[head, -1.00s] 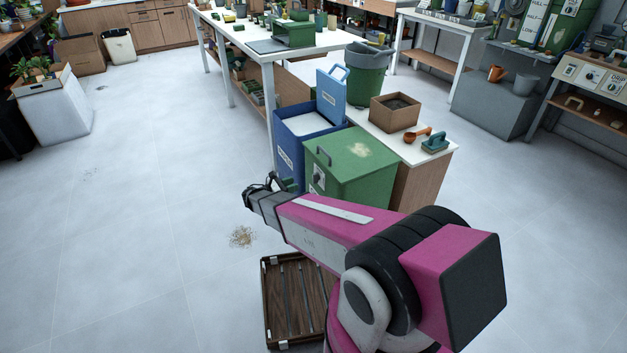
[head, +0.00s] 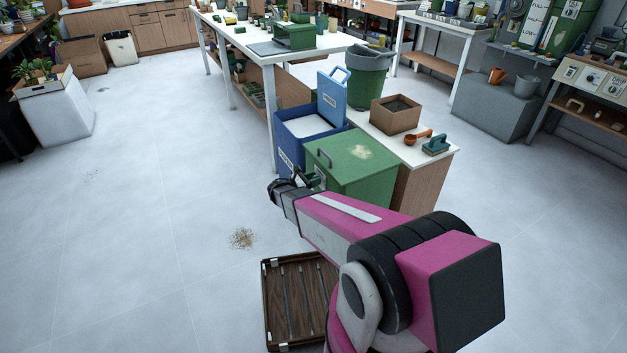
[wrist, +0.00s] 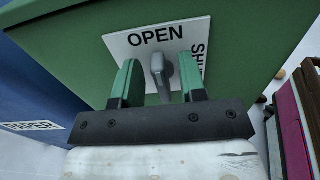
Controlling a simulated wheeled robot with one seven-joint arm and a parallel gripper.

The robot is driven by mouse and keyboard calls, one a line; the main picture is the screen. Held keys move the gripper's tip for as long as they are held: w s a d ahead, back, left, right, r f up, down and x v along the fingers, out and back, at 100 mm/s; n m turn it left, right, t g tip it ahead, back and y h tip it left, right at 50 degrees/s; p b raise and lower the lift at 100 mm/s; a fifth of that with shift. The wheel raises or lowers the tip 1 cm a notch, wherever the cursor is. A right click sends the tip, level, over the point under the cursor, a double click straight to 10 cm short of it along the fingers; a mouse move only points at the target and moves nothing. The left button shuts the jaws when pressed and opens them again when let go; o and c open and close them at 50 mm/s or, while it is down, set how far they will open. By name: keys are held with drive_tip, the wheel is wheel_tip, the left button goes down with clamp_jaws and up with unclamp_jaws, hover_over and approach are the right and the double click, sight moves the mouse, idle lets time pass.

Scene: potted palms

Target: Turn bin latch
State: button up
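The green bin (head: 352,165) stands beside the blue bin, with a dark handle on its closed lid. In the wrist view the green bin (wrist: 60,50) fills the upper part. Its white label plate (wrist: 120,46) reads OPEN along the top and, partly hidden, a word starting SH down the right side. A grey latch (wrist: 161,75) sits on the plate, pointing up toward OPEN. My gripper (wrist: 158,80) is open, its two green fingers on either side of the latch with gaps visible. In the head view my gripper (head: 308,178) is at the bin's front face, partly hidden by my arm.
A blue bin (head: 288,148) with its light-blue lid raised stands left of the green bin. A low bench (head: 436,160) behind holds a cardboard box (head: 396,114), an orange scoop and a green brush. A wooden crate (head: 268,310) lies on the floor.

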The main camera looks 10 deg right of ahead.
clamp_jaws()
idle(0.3)
drive_tip(key=shift+s+d+f+m, duration=0.1)
drive_tip(key=shift+s+f+m, duration=0.15)
drive_tip(key=shift+m, duration=2.7)
drive_tip(key=shift+s+d+f+m, duration=0.1)
drive_tip(key=shift+s+f+m, duration=0.1)
drive_tip(key=shift+m, duration=2.8)
drive_tip(key=shift+s+f+m, duration=0.25)
drive_tip(key=shift+m, duration=2.7)
